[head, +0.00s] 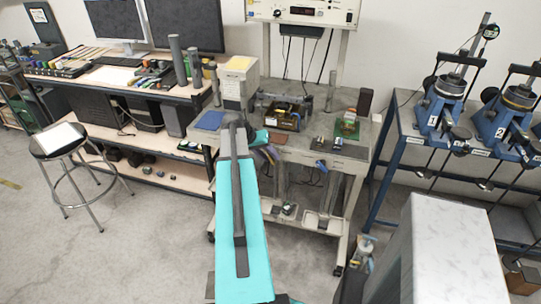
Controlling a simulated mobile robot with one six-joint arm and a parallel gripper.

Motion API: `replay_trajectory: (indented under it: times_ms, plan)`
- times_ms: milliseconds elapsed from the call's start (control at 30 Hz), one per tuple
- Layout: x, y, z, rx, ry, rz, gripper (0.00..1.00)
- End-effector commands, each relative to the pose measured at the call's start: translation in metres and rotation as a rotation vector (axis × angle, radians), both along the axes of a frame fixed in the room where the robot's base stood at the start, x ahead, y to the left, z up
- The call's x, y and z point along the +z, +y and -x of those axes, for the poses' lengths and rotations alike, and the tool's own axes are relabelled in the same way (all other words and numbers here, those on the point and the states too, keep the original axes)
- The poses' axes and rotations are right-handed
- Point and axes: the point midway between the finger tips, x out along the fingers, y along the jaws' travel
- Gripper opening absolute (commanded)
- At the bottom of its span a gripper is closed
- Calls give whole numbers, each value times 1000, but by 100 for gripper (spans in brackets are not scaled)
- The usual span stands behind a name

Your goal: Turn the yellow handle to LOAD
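Two blue lever frames stand on a blue-legged bench at the right, marked 1 (436,112) and 2 (500,124). Small white labels (415,140) sit on the bench's front edge, too small to read. I cannot make out a yellow handle on either frame. Frame 2 is cut off by the right edge. My teal arm rises from the bottom middle, far to the left of the frames. I cannot make out my gripper's fingers.
A workbench (345,150) with small parts stands beyond my arm, with an instrument box (303,12) above it. A computer bench (110,80) and a round stool (60,140) are at the left. A pale marbled block (455,240) is at the lower right. Floor is clear at lower left.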

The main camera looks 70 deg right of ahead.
Motion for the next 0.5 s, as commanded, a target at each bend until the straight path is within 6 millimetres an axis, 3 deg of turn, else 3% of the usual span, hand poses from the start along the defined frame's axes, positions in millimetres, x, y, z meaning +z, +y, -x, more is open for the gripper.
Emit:
replay_trajectory:
  times_ms: [467,500]
  plan:
    - [-6,-3,3,0,0,0,31]
    - [-6,-3,3,0,0,0,24]
